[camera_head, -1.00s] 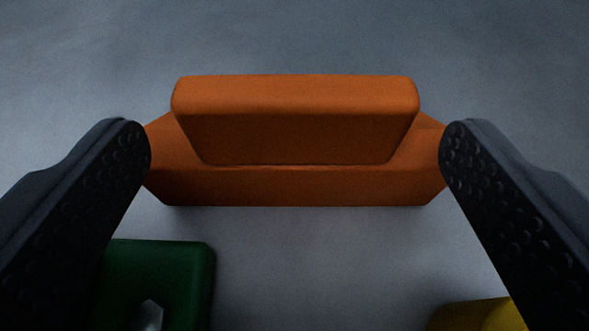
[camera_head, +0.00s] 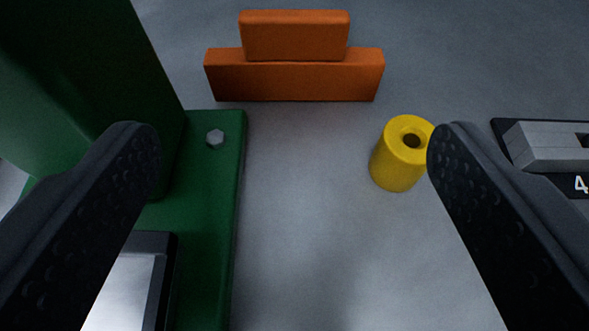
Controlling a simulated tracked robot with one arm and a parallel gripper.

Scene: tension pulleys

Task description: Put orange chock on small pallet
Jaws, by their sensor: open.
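The orange chock (camera_head: 294,78) sits on the grey floor at the top middle of the view. It has a wide lower block with a narrower block on top. My gripper (camera_head: 290,145) is open and empty, its two black fingers spread wide. The chock lies beyond the fingertips, apart from them. No small pallet can be made out in this view.
A green base (camera_head: 205,220) with a bolt and a tall green body (camera_head: 85,70) stands at left, partly behind my left finger. A yellow hollow cylinder (camera_head: 400,155) stands near my right fingertip. Floor between is clear.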

